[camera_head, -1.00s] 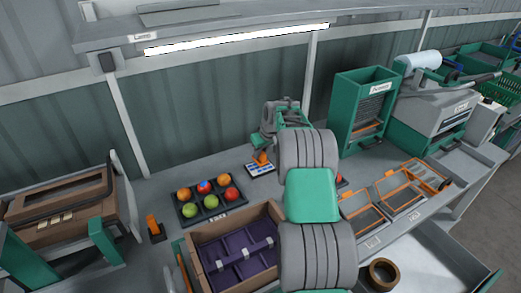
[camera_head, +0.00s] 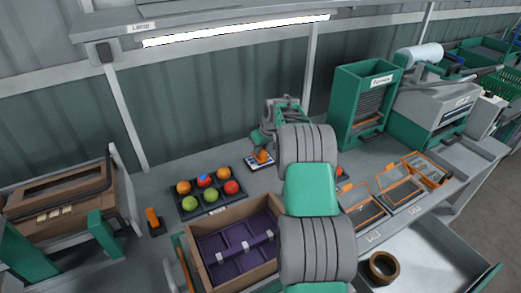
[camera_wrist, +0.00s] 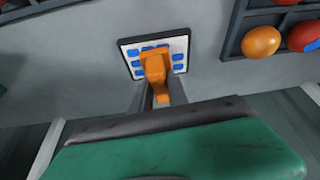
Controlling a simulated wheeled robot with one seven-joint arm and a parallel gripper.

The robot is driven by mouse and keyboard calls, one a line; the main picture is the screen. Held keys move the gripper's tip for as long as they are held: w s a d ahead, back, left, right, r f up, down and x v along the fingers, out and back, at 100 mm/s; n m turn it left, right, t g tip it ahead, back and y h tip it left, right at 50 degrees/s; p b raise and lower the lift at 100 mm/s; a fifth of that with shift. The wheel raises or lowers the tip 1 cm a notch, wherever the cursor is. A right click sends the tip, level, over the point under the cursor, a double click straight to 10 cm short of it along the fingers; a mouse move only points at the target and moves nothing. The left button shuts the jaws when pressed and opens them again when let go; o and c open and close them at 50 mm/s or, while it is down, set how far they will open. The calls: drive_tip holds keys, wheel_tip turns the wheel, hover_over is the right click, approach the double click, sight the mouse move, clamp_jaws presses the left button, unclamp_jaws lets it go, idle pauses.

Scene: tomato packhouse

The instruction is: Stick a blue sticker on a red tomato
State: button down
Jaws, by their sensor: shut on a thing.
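My gripper (camera_wrist: 158,88) is shut on an orange hand tool (camera_wrist: 156,66). The tool's end is over the white sticker sheet (camera_wrist: 125,43) with several blue stickers, and I cannot tell whether it touches. The head view also shows the tool (camera_head: 262,156) at the sheet (camera_head: 250,164). A dark tray (camera_head: 214,207) to the left holds tomatoes. A red tomato (camera_head: 231,187) is at its right. Another red tomato (camera_head: 203,183) at the back has a blue patch on top. The wrist view shows part of that one (camera_wrist: 301,36) at the right edge.
A brown crate (camera_head: 200,258) with purple dividers stands in front of the tray. A second orange piece (camera_head: 153,220) stands at the left. Orange-framed panels (camera_head: 398,192) lie to the right, with a green cabinet (camera_head: 350,105) behind. A lamp shelf (camera_head: 235,30) hangs above.

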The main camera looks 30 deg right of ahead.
drive_tip(key=shift+f+b, duration=0.5)
idle(1.4)
drive_tip(key=shift+r+p, duration=1.75)
drive_tip(key=shift+r, duration=1.8)
